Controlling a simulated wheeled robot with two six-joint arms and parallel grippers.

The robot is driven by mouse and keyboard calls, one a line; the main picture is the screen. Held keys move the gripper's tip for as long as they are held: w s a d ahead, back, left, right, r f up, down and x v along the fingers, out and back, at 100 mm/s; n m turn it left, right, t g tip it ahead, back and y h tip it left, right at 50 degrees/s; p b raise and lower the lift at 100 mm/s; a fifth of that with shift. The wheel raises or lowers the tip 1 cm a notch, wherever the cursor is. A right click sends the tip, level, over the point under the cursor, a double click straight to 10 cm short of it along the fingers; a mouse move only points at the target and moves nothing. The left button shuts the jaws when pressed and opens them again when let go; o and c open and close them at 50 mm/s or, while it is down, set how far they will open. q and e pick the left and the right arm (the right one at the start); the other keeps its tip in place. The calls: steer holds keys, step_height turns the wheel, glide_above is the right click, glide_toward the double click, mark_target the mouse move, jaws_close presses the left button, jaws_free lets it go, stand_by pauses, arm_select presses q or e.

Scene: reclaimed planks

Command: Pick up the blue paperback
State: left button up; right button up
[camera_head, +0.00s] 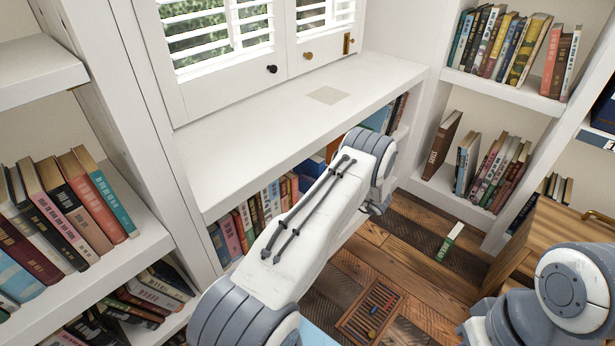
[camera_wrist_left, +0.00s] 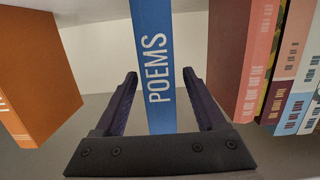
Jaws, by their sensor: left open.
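The blue paperback (camera_wrist_left: 152,45), with POEMS in white down its spine, stands upright in the left wrist view. My left gripper (camera_wrist_left: 160,78) is open, with one dark finger on each side of the spine and a gap showing on both sides. The book's lower end is close to the gripper's palm; I cannot tell whether they touch. In the head view my left arm reaches toward the low shelf under the window, and the arm hides most of the gripper and that part of the shelf. My right gripper is out of view; only part of my right arm shows.
In the left wrist view an orange book (camera_wrist_left: 32,75) stands left, apart from the paperback, and a red book (camera_wrist_left: 250,60) stands right with others. The window ledge (camera_head: 330,95) overhangs the low shelf.

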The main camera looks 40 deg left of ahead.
mark_target(308, 170)
arm_select(q)
steer(key=shift+w+a+f, duration=0.1)
steer(key=shift+a, duration=0.7)
steer(key=shift+w+a+f, duration=0.1)
steer(key=shift+a, duration=0.65)
jaws_close()
steer(key=shift+r, duration=0.15)
